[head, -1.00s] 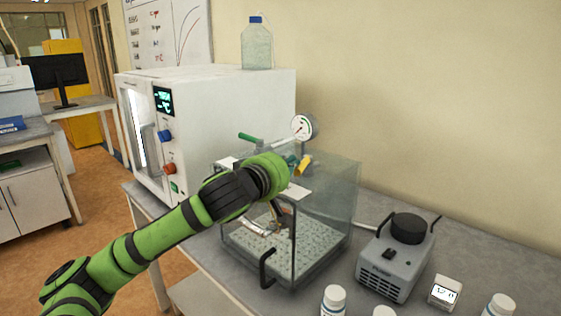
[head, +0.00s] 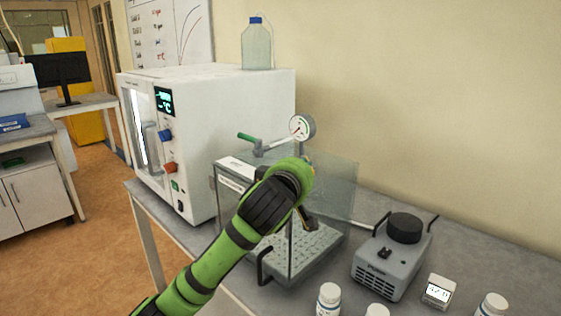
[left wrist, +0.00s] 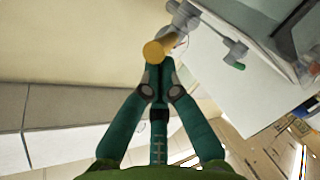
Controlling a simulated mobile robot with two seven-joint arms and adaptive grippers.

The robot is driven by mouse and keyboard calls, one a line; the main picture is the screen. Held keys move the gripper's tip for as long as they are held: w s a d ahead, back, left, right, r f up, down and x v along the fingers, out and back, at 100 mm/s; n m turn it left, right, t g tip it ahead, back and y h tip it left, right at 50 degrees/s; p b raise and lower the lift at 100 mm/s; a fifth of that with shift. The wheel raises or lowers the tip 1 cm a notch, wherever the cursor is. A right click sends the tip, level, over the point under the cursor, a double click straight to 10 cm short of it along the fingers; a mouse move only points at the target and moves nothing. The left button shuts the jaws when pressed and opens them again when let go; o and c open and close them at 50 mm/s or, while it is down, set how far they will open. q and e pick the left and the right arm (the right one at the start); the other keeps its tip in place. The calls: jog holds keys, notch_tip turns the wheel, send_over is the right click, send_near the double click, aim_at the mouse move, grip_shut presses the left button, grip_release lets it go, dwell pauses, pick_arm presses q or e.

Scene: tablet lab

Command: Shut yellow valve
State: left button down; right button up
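The yellow valve handle (left wrist: 160,48) shows in the left wrist view, its round end towards the camera. In the head view my green wrist hides it. My left gripper (left wrist: 159,68) has its teal fingers drawn together, with the tips right at the handle's near end. No part of the handle shows between them, and I cannot tell whether they touch it. The valve's grey fitting (left wrist: 185,15) sits beyond. In the head view the clear chamber (head: 338,180) stands below the gauge (head: 301,127). My right gripper is in neither view.
A green-handled valve (head: 247,138) sits left of the gauge. A white oven (head: 235,105) with a bottle (head: 256,45) on top stands behind. A grey pump (head: 390,265), a small display box (head: 438,291) and white bottles (head: 329,299) are on the bench at right.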

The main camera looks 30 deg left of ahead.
pick_arm(q)
jog(key=shift+w+d+f+n+y, duration=0.15)
jog(key=shift+w+d+n+y, duration=0.05)
jog(key=shift+d, duration=0.2)
jog(key=shift+w+d+f+n+y, duration=0.15)
jog(key=shift+w+d+n+y, duration=0.05)
jog(key=shift+d, duration=0.15)
jog(key=shift+w+d, duration=1.15)
jog(key=shift+d, duration=0.05)
jog(key=shift+w+g, duration=0.1)
jog(key=shift+g, duration=0.2)
